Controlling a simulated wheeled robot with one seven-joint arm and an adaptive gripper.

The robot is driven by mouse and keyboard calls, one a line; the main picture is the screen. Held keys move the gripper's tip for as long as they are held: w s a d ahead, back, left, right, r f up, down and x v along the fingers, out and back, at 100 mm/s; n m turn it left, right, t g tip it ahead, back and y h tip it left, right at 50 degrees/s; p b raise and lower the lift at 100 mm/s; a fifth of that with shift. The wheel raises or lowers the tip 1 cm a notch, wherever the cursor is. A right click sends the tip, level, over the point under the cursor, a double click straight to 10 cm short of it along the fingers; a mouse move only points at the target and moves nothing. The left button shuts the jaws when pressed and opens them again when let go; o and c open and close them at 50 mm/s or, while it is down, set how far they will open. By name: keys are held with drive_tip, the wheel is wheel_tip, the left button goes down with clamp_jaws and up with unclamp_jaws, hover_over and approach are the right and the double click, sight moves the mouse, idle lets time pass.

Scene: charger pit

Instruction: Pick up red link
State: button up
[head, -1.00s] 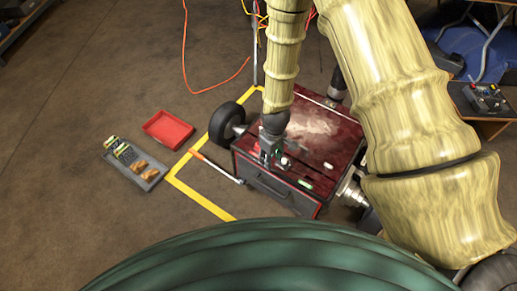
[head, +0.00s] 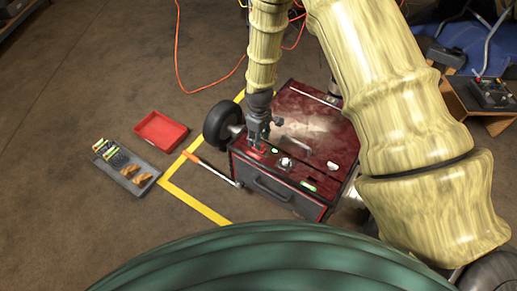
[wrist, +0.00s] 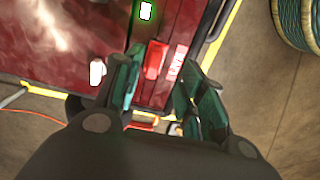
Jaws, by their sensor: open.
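The red link (wrist: 154,60) is a small red block on the top of the dark red cart (wrist: 60,45). In the wrist view it sits between and just beyond the fingertips of my gripper (wrist: 163,72). The gripper is open, with one green-lined finger on each side, and holds nothing. In the head view my gripper (head: 258,142) is over the near left corner of the cart (head: 320,130). The red link (head: 256,154) shows there only as a small red patch under the fingers. Whether the fingers touch it I cannot tell.
A green-lit piece (wrist: 146,11) and a white piece (wrist: 97,72) lie nearby on the cart. A metal knob (head: 285,162) stands right of my gripper. A red tray (head: 161,131) and a grey tray (head: 148,180) with small items are on the floor at left.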

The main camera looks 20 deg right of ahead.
drive_tip(key=shift+w+d+f+b, duration=0.15)
drive_tip(key=shift+f+b, duration=0.15)
drive_tip(key=shift+f, duration=0.55)
drive_tip(key=shift+w+a+f+b, duration=0.15)
drive_tip(key=shift+f+b, duration=0.1)
drive_tip(key=shift+f, duration=0.65)
drive_tip(key=shift+w+d+f+b, duration=0.15)
drive_tip(key=shift+f+b, duration=0.15)
drive_tip(key=shift+f, duration=0.55)
clamp_jaws()
